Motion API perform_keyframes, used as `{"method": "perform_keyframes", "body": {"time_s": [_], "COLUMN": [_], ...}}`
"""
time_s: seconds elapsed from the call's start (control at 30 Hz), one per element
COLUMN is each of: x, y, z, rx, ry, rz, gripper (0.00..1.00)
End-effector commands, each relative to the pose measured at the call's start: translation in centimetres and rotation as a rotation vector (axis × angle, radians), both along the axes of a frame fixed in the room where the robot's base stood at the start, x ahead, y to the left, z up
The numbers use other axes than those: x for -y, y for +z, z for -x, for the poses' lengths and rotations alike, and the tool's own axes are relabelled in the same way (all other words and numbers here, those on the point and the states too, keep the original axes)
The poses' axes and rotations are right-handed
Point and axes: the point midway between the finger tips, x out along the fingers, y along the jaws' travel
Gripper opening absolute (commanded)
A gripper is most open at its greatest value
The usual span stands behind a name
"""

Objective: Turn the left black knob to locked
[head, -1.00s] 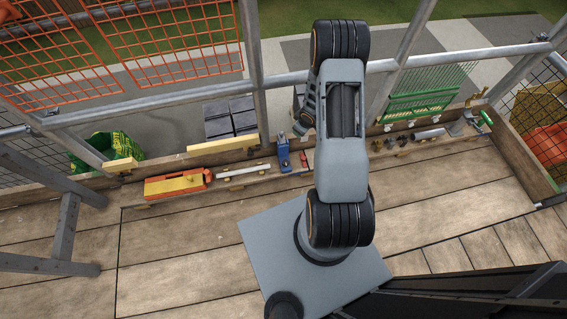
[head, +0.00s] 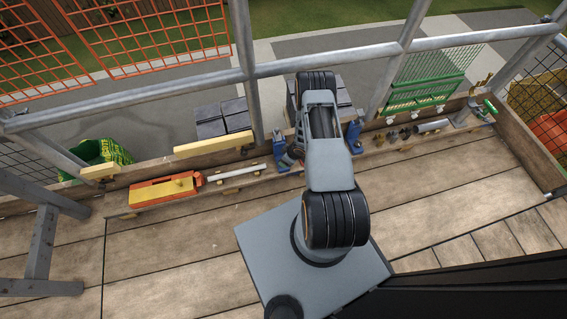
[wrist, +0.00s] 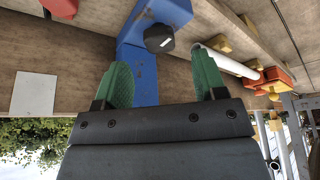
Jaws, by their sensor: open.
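A left blue fixture (head: 281,152) stands on the ledge along the boards, just left of my arm; a second blue fixture (head: 354,132) stands right of it. In the wrist view the blue fixture (wrist: 145,72) beside the white tube carries a black knob (wrist: 159,38) with a pale mark on its face. My gripper (wrist: 163,78) is open, its two green fingers apart on either side of the blue body. The knob shows beyond the fingertips, between them and not gripped. In the head view my arm hides the gripper's fingers.
Left of the fixture lie a white tube (head: 238,171) and an orange and yellow box (head: 163,190). Right are small dark fittings (head: 404,133) and a grey tube (head: 432,126). Scaffold poles and an orange mesh (head: 165,25) stand behind. The plank deck in front is clear.

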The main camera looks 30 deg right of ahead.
Motion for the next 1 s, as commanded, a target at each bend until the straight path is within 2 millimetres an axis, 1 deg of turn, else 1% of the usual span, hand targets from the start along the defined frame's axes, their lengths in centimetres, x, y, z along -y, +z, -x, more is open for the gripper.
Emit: {"method": "perform_keyframes", "body": {"time_s": [0.03, 0.1, 0.3, 0.5, 0.73, 0.77, 1.0], "x": [-0.2, -0.4, -0.8, -0.9, -0.9, -0.9, -0.9], "y": [-1.1, -2.0, -3.5, -3.9, -3.9, -3.9, -3.9], "z": [-0.3, -0.6, -1.2, -1.4, -1.4, -1.4, -1.4], "rx": [0.000, 0.000, 0.000, 0.001, 0.001, 0.000, 0.000], "ry": [0.003, 0.001, 0.000, 0.000, 0.000, 0.000, 0.000], "rz": [0.000, 0.000, 0.000, 0.000, 0.001, 0.000, 0.000], "gripper": [0.65, 0.65, 0.65, 0.65, 0.65, 0.63, 0.40]}}
